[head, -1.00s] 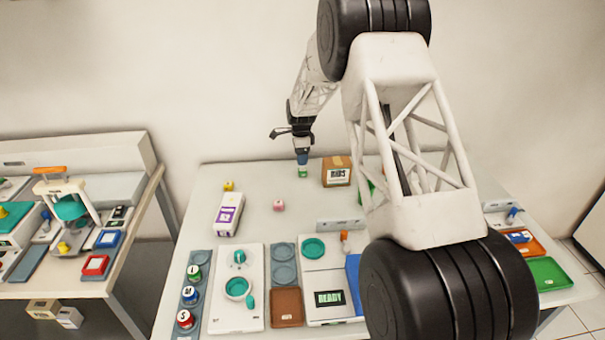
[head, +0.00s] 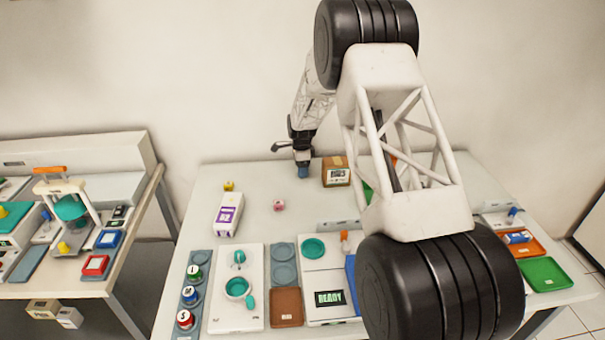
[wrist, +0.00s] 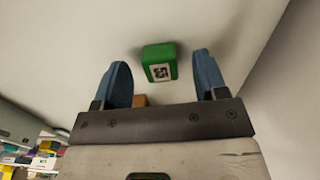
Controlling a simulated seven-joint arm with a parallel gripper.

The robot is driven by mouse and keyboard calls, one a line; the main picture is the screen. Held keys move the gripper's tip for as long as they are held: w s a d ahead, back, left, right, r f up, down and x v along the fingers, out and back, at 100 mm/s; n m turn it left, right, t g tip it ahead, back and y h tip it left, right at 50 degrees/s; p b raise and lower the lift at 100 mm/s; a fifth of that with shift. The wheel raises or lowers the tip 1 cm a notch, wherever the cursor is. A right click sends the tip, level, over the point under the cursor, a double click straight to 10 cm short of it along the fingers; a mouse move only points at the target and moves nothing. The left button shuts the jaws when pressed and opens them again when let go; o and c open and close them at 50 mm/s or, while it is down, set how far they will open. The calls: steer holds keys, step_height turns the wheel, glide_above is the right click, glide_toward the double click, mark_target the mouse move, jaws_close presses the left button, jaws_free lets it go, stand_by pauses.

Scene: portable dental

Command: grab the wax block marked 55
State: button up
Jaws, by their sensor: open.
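A small green block (wrist: 159,62) with a white label bearing dark digits is in the wrist view; the digits look like 55 or 53, too small to be sure. My gripper (wrist: 163,75) is open, with one blue finger toward each side of the block and clear gaps between. The block sits near fingertip level, and I cannot tell how far it reaches between the fingers.
A brown box (head: 336,171) stands close right of my gripper. Trays and devices fill the front; the middle back is mostly clear.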

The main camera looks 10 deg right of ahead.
steer(key=shift+f, duration=0.5)
steer(key=c, duration=1)
steer(key=shift+r, duration=0.1)
steer(key=shift+r, duration=1.45)
steer(key=shift+s+r, duration=0.25)
steer(key=s, duration=0.5)
steer(key=s+d+r, duration=0.1)
steer(key=s, duration=0.9)
steer(key=shift+s+d+r, duration=0.15)
steer(key=shift+s+r, duration=0.05)
steer(key=shift+s, duration=0.05)
